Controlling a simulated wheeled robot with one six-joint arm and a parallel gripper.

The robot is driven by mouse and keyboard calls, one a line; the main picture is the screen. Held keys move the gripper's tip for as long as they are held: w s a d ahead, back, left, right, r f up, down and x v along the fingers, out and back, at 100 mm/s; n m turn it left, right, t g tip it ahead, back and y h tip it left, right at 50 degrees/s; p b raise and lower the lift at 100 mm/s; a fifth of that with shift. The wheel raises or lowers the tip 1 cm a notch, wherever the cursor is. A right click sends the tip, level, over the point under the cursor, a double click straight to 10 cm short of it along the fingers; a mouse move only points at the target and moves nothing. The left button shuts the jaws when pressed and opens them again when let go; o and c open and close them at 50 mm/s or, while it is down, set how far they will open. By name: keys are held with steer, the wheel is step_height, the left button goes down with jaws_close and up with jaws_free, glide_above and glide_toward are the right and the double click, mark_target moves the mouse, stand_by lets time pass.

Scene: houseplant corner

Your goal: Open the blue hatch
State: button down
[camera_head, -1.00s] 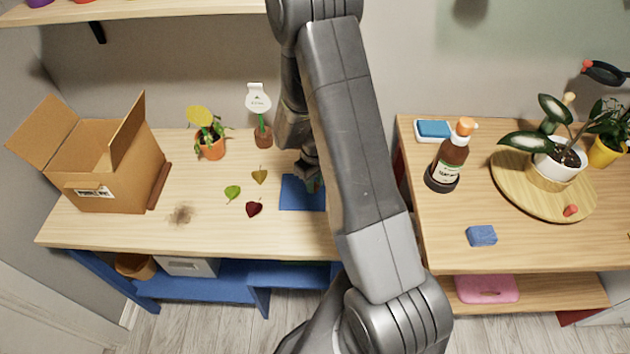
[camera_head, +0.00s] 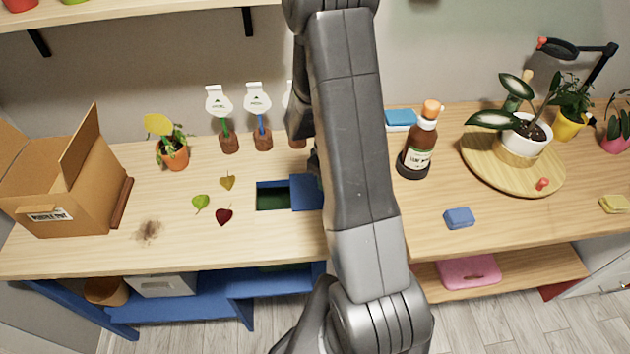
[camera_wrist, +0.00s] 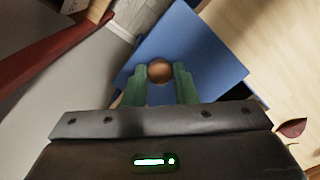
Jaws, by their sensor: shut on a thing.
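The blue hatch (camera_head: 306,193) is a flat blue panel on the left wooden bench top, slid to the right. A dark rectangular opening (camera_head: 272,196) with a green inside shows to its left. In the wrist view the hatch (camera_wrist: 205,45) has a round brown knob (camera_wrist: 160,71). My gripper (camera_wrist: 160,80) has its green fingers on both sides of this knob and is shut on it. In the head view my arm hides the gripper and the right part of the hatch.
Left of the opening lie a green leaf (camera_head: 201,203), a yellowish leaf (camera_head: 227,181) and a dark red leaf (camera_head: 224,215). A cardboard box (camera_head: 75,190) stands at the left. Behind are a potted plant (camera_head: 172,150) and labelled stakes. A brown bottle (camera_head: 420,140) stands on the right table.

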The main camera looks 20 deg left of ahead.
steer(key=shift+a, duration=0.1)
steer(key=c, duration=1.2)
jaws_free()
steer(key=shift+o, duration=0.2)
step_height(320, 180, up, 14)
steer(key=shift+b, duration=0.35)
steer(key=shift+f, duration=0.1)
step_height(320, 180, down, 14)
steer(key=shift+r+p, duration=0.1)
steer(key=shift+p, duration=0.25)
